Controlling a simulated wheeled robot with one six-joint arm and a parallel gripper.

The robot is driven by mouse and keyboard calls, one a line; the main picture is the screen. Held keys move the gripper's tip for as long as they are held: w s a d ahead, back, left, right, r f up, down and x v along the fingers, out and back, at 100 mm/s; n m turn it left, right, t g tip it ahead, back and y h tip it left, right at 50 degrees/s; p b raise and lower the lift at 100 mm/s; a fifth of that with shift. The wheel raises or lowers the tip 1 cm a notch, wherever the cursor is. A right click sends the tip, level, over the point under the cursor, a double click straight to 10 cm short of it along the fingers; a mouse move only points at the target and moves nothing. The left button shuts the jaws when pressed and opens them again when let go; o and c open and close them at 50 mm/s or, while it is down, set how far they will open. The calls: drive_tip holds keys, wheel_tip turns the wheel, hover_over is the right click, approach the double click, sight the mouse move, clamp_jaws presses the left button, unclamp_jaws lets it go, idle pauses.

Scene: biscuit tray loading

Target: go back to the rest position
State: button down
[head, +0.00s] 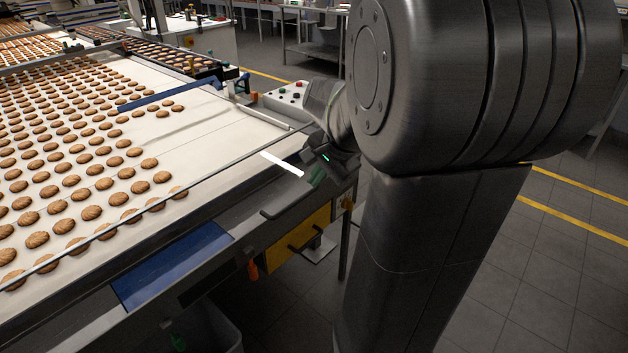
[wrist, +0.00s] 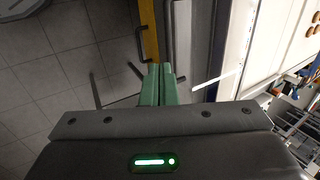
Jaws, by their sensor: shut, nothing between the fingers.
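My gripper (wrist: 158,84) shows in the wrist view with its two green fingers shut together and nothing between them. In the head view my gripper (head: 316,175) is small and partly hidden by my own arm. It hangs over the near right edge of the conveyor, beside the metal side rail. The conveyor belt (head: 225,127) is white and carries many round brown biscuits (head: 92,212) in rows on its left part. The right end of the belt near my gripper is bare.
A yellow drawer front (head: 290,236) with a dark handle sits under the rail. A control box (head: 287,97) with buttons stands beyond the belt's end. A blue bar (head: 168,94) lies across the belt. Grey tiled floor (head: 560,262) is open at the right.

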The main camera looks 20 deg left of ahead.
sight(289, 205)
drive_tip(key=shift+s+r, duration=0.1)
drive_tip(key=shift+r, duration=0.05)
drive_tip(key=x, duration=0.4)
drive_tip(key=a+b+x, duration=0.1)
drive_tip(key=x, duration=0.4)
drive_tip(key=w+x, duration=0.1)
drive_tip(key=x, duration=0.3)
drive_tip(key=shift+a+r+b, duration=0.2)
drive_tip(key=shift+a+b, duration=0.05)
drive_tip(key=shift+b, duration=0.05)
drive_tip(key=shift+s+r+p, duration=0.15)
drive_tip(key=shift+r+p, duration=0.15)
drive_tip(key=shift+r, duration=0.15)
drive_tip(key=shift+f, duration=0.15)
